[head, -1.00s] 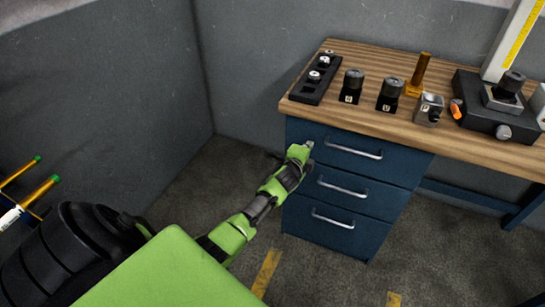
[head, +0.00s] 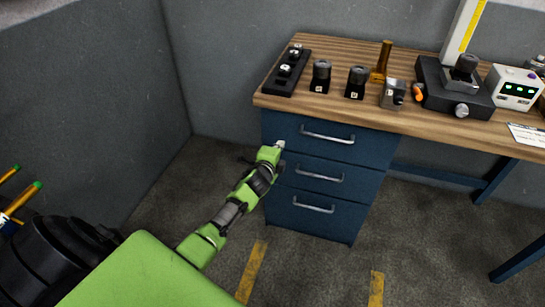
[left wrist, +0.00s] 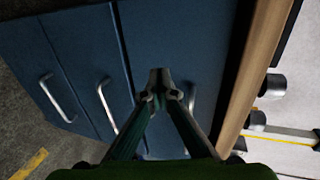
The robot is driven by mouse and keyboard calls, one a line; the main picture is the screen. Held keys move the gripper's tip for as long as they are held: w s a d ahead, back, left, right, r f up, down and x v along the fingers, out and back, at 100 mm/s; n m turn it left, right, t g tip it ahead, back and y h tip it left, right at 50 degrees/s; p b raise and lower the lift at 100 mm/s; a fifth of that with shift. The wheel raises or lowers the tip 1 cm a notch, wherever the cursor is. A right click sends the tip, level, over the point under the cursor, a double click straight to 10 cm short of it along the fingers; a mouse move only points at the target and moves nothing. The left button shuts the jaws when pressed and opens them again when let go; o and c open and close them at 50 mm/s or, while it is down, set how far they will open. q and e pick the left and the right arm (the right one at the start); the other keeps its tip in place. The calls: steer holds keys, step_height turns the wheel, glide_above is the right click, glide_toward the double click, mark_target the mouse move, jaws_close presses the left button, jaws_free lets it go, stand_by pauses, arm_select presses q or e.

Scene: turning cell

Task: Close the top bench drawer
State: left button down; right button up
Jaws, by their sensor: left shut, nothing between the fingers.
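The bench drawer unit is dark blue with three stacked drawers. The top bench drawer (head: 350,151) sits just under the wooden bench top and has a silver bar handle (head: 327,136). Its front looks about level with the drawers below; I see no clear gap. My left gripper (head: 280,146) is at the left part of the top drawer's front, left of the handle. In the left wrist view, my left gripper (left wrist: 160,90) is shut and empty before the blue front, with the top handle (left wrist: 190,105) partly behind a finger. I cannot tell whether it touches. My right gripper is out of view.
The wooden bench top (head: 300,105) holds a black tray (head: 282,80), several dark tool holders, a bottle-like amber piece (head: 382,62) and a white instrument (head: 515,88). A grey wall stands behind. The floor before the drawers is clear, with yellow marks.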

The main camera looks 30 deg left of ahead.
arm_select(q)
steer(key=v, duration=0.7)
steer(key=s+d+f+n+g+h, duration=0.1)
steer(key=s+d+f+n+g, duration=0.1)
steer(key=s+f, duration=0.6)
steer(key=s+d+f+n+g+h, duration=0.15)
steer(key=s+f, duration=0.35)
steer(key=f, duration=0.7)
steer(key=s+d+f+n+g, duration=0.25)
steer(key=s+f, duration=0.35)
steer(key=f, duration=0.4)
steer(key=s+d+f+n+g, duration=0.2)
steer(key=s+f, duration=0.3)
steer(key=s, duration=0.6)
steer(key=s+d+f+n+g+h, duration=0.1)
steer(key=s+f, duration=0.4)
steer(key=s, duration=0.7)
steer(key=s+d+f+n+g, duration=0.3)
steer(key=s+d+f+g, duration=0.1)
steer(key=s, duration=0.8)
step_height(320, 180, down, 2)
steer(key=shift+d+f+p, duration=0.15)
steer(key=shift+d+p, duration=0.2)
steer(key=shift+d, duration=0.2)
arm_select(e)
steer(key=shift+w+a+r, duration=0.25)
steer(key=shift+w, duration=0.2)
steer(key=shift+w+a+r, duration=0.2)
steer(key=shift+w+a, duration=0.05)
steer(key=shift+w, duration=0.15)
